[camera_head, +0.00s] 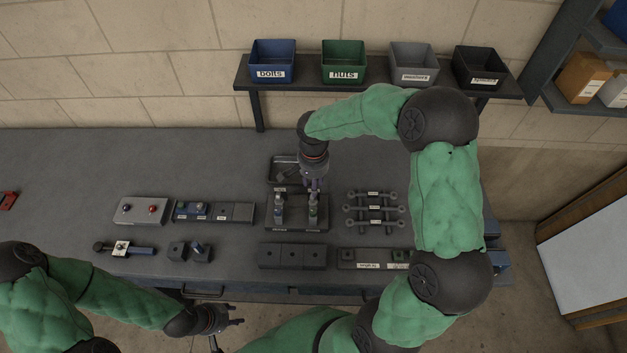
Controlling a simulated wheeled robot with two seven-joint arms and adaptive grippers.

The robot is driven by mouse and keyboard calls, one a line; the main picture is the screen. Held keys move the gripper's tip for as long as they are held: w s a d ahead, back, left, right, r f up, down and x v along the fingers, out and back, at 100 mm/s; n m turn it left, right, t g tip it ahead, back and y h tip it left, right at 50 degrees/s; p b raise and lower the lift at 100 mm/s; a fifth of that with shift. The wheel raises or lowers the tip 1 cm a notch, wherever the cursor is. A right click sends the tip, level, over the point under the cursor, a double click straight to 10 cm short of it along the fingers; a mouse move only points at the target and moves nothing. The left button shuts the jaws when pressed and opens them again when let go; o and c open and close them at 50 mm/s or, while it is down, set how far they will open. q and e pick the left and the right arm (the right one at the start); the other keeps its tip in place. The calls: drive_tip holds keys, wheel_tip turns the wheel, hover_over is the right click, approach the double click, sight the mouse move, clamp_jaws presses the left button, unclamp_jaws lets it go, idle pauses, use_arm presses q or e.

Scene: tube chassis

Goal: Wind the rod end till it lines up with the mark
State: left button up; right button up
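My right gripper (314,187) points down over the right post of a dark fixture (297,227), reached by my arm curving over from the right. Its fingers are small and overlap the post, so their grip is unclear. The fixture has two uprights, one on the left (279,211). A rack to its right holds several grey rods (376,209) with round ends and white labels. I cannot make out which rod end or mark the task means. My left gripper (226,326) is open and empty in front of the table's front edge.
A small tray (284,170) stands behind the fixture. Labelled bins (343,63) stand on a shelf behind. The table's back left is clear.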

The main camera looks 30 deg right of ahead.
wheel_tip(320, 180, down, 5)
drive_tip(key=b, duration=0.3)
drive_tip(key=shift+f+b, duration=0.1)
drive_tip(key=shift+b, duration=0.2)
drive_tip(key=shift+f+m+b, duration=0.25)
drive_tip(key=shift+m+b, duration=0.05)
drive_tip(key=shift+b, duration=0.2)
drive_tip(key=shift+m+b, duration=0.9)
drive_tip(key=shift+m, duration=0.3)
drive_tip(key=m+b, duration=0.2)
drive_tip(key=m, duration=0.2)
drive_tip(key=shift+m+b, duration=0.3)
drive_tip(key=shift+r+m, duration=0.15)
drive_tip(key=shift+m, duration=0.65)
drive_tip(key=m+b, duration=0.2)
drive_tip(key=m, duration=0.2)
drive_tip(key=m+b, duration=0.1)
drive_tip(key=m, duration=0.2)
drive_tip(key=shift+b, duration=0.3)
drive_tip(key=shift+m, duration=0.9)
